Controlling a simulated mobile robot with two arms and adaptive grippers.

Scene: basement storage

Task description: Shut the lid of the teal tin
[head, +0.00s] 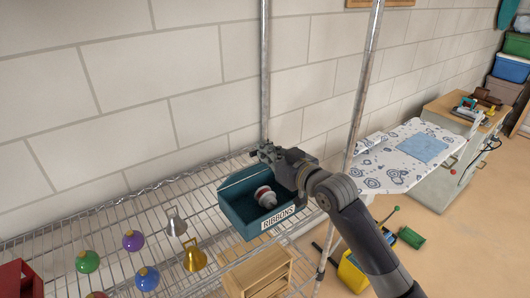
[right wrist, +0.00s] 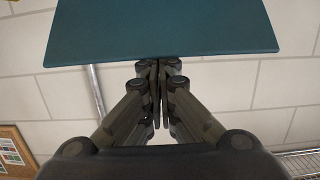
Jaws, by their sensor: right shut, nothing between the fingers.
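The teal tin (head: 240,220), labelled RIBBONS, stands on the wire shelf with its top open. A white and red item (head: 265,197) lies inside it. A flat teal panel, which looks like the lid (right wrist: 160,30), fills the top of the right wrist view; its exact angle is hard to tell. My right gripper (head: 266,152) is at the tin's back right, its arm reaching in from the right. In the right wrist view its fingers (right wrist: 158,66) are shut and empty, at the panel's near edge; whether they touch it is unclear. My left gripper is out of view.
Bells (head: 194,256) and colored baubles (head: 133,240) sit on the wire shelf left of the tin. A wooden crate (head: 258,275) is in front. A metal post (head: 364,85) rises right of the tin, near my right arm. A block wall stands behind.

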